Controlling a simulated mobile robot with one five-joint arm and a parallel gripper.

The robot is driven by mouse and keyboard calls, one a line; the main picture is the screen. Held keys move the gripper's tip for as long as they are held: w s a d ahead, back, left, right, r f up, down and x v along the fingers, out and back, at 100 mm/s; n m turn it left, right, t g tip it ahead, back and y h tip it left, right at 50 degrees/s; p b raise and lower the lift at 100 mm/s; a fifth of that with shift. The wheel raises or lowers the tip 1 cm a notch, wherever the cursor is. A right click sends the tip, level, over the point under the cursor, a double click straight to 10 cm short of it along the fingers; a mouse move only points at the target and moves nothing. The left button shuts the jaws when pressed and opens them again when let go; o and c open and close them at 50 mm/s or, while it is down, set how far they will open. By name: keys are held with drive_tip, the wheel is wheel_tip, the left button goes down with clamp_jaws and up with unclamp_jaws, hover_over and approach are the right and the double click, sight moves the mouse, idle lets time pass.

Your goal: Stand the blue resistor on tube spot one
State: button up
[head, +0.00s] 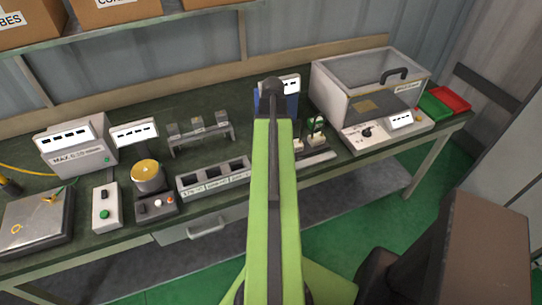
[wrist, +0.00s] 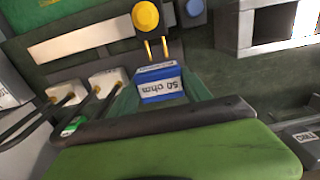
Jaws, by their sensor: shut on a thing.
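The blue resistor (wrist: 161,84) is a small block with a white "50 ohm" label in the middle of the wrist view. My gripper (wrist: 165,100) is shut on it. Two gold prongs (wrist: 156,48) show just beyond the block, below a yellow round knob (wrist: 145,15); I cannot tell whether they touch it. In the head view my green arm hides the gripper and the resistor. I cannot make out which place is tube spot one.
Two white blocks with dark rods (wrist: 108,80) lie left of the resistor. The bench holds a slotted tray (head: 213,178), a grey rack (head: 200,133), a yellow-topped device (head: 147,175), a clear-lidded box (head: 365,85) and green (head: 435,105) and red (head: 452,98) trays.

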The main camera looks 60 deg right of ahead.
drive_tip(key=shift+w+f, duration=0.1)
drive_tip(key=shift+w, duration=0.15)
wheel_tip(320, 180, down, 4)
drive_tip(key=b, duration=0.4)
drive_tip(key=shift+f, duration=0.2)
drive_tip(key=o, duration=1.5)
drive_tip(key=shift+r, duration=0.1)
drive_tip(key=shift+c, duration=0.2)
wheel_tip(320, 180, up, 13)
drive_tip(key=p, duration=1.2)
drive_tip(key=shift+f, duration=0.3)
drive_tip(key=shift+s, duration=0.1)
